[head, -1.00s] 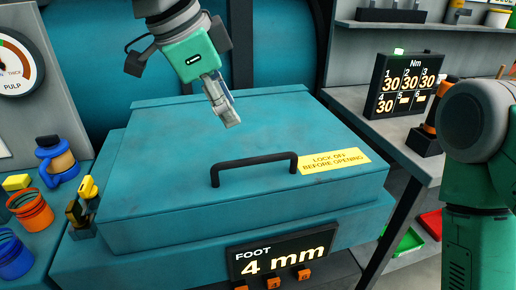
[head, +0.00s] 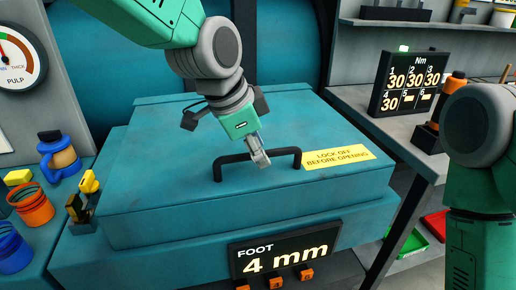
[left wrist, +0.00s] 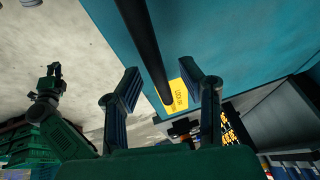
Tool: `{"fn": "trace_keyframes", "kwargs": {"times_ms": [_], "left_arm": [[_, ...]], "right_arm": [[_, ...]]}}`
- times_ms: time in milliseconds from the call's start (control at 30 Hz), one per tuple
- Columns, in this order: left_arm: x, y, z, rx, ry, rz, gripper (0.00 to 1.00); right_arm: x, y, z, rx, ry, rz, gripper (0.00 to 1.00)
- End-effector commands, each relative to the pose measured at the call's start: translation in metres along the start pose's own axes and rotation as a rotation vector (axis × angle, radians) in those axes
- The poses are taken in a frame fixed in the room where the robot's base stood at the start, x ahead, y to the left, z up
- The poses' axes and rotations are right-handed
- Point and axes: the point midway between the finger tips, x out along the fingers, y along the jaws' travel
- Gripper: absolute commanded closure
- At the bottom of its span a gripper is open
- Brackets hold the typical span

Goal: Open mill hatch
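The mill hatch is the broad teal lid (head: 155,165) with a black bar handle (head: 232,158) on top near its front edge. The lid lies closed and flat on the teal housing. My left gripper (head: 260,158) comes down from above at the handle, right of its middle. In the left wrist view my left gripper (left wrist: 160,74) has its two fingers apart, with the dark handle (left wrist: 147,45) running between them. Whether a finger touches the bar cannot be told. My right arm stands at the right of the head view, its gripper outside that picture.
A yellow lock-off label (head: 338,157) is right of the handle. A "4 mm" display (head: 285,252) is below the front edge. Jars and cups (head: 32,207) stand at the left. A torque display (head: 408,82) is on the right bench.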

Motion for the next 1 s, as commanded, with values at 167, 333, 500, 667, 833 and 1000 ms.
{"fn": "trace_keyframes", "kwargs": {"times_ms": [167, 333, 500, 667, 833, 1000], "left_arm": [[0.000, 0.000, 0.000, 0.000, 0.000, 0.000, 0.97], [0.000, 0.000, -0.001, 0.000, 0.001, 0.000, 1.00], [-0.004, -0.001, -0.003, -0.002, 0.003, 0.006, 1.00], [-0.016, -0.006, -0.008, -0.013, 0.005, 0.027, 1.00], [-0.038, -0.016, -0.017, -0.032, 0.006, 0.072, 1.00], [-0.064, -0.031, -0.028, -0.060, 0.008, 0.135, 1.00]], "right_arm": [[0.000, 0.000, 0.000, 0.000, 0.000, 0.000, 1.00], [0.000, 0.000, 0.000, 0.000, 0.000, 0.000, 1.00], [-0.005, 0.000, 0.000, 0.000, 0.000, 0.000, 1.00], [-0.022, 0.000, -0.001, 0.000, 0.000, 0.000, 1.00], [-0.054, 0.001, -0.003, 0.000, 0.000, 0.000, 1.00], [-0.094, 0.001, -0.005, 0.000, 0.001, 0.000, 1.00]]}}
